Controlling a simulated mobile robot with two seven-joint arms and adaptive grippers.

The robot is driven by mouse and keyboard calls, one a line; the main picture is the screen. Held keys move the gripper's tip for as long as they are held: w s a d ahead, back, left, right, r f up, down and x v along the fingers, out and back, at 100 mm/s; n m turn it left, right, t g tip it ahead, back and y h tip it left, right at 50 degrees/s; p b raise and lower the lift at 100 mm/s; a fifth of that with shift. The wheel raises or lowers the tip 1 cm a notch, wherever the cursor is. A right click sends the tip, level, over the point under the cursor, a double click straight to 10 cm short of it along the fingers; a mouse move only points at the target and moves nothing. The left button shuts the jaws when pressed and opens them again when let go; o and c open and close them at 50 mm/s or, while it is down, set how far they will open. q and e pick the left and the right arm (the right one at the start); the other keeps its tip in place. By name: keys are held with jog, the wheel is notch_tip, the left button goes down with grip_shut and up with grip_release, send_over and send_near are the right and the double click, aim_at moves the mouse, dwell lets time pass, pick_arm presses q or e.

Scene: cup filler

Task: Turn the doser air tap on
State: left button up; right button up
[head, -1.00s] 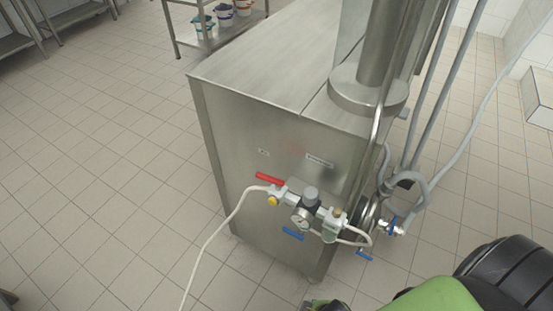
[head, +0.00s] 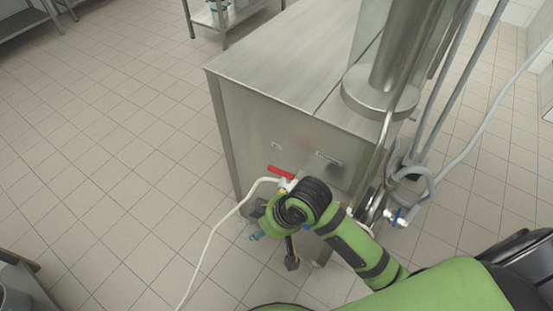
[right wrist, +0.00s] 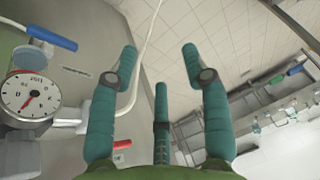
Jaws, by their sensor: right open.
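The machine's air unit is on the front of the steel cabinet. A red tap lever (head: 281,172) shows in the head view beside the white hose. In the right wrist view a blue tap handle (right wrist: 52,37) sits close to a pressure gauge (right wrist: 28,95), left of the fingers. I cannot tell which tap is the doser air tap. My right gripper (head: 272,250) is in front of the air unit and hides most of it. In the wrist view the gripper (right wrist: 160,52) is open and empty, its teal fingers apart from the handle. My left gripper is not in view.
The steel cabinet (head: 285,75) carries a column (head: 400,50). Grey pipes and another blue handle (head: 398,217) are to the right of my gripper.

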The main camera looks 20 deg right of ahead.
notch_tip(320, 180, up, 3)
jog(key=w+a+n, duration=0.2)
jog(key=w, duration=0.1)
notch_tip(320, 180, up, 8)
jog(key=g+h, duration=0.3)
jog(key=h, duration=0.1)
send_over(276, 168)
jog(key=shift+d+n, duration=0.1)
jog(key=shift+n, duration=0.3)
jog(key=shift+f, duration=3.45)
grip_shut()
